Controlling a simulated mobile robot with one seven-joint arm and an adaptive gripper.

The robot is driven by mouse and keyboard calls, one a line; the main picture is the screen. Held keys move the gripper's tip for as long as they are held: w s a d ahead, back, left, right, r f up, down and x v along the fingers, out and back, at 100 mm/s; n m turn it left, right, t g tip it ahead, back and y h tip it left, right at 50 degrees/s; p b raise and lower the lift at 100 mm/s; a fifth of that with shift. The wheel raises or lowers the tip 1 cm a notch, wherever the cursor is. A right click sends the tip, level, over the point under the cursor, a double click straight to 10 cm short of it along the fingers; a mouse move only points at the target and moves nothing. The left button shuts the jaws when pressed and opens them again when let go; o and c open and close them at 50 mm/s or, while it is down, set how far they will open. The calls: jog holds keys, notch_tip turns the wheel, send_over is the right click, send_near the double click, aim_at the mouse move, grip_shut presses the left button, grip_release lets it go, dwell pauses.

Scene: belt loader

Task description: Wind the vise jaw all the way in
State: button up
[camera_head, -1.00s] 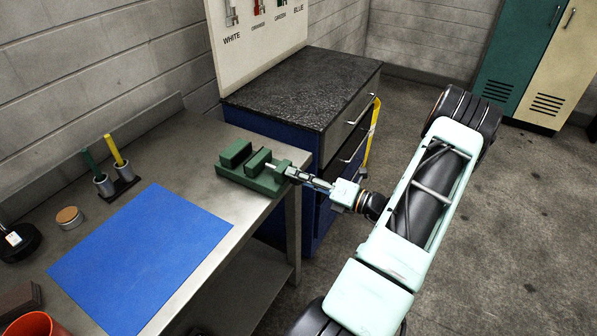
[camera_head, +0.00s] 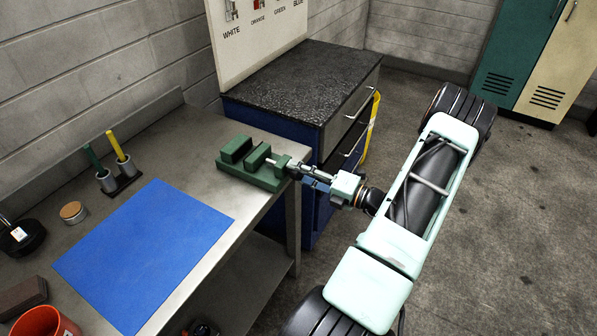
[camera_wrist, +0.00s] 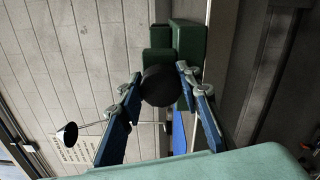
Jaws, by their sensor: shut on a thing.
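The green vise (camera_head: 262,178) sits at the right end of the steel bench. Its movable jaw (camera_head: 257,157) stands apart from the fixed jaw (camera_head: 236,149), with a narrow gap between them. A pale screw runs from the movable jaw toward my gripper (camera_head: 296,170). In the wrist view, a dark round knob (camera_wrist: 160,85) lies between the blue fingers of my gripper (camera_wrist: 160,92), with the green vise (camera_wrist: 190,40) behind it. My gripper is shut on this knob. The knob's front hides most of the screw.
A blue mat (camera_head: 145,250) covers much of the bench (camera_head: 190,150). Two cups holding a green and a yellow stick stand at the back left. A dark-topped cabinet (camera_head: 310,85) adjoins the bench on the right. Open floor lies right of my arm.

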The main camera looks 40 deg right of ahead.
jog(key=o, duration=1.2)
jog(key=v, duration=1.2)
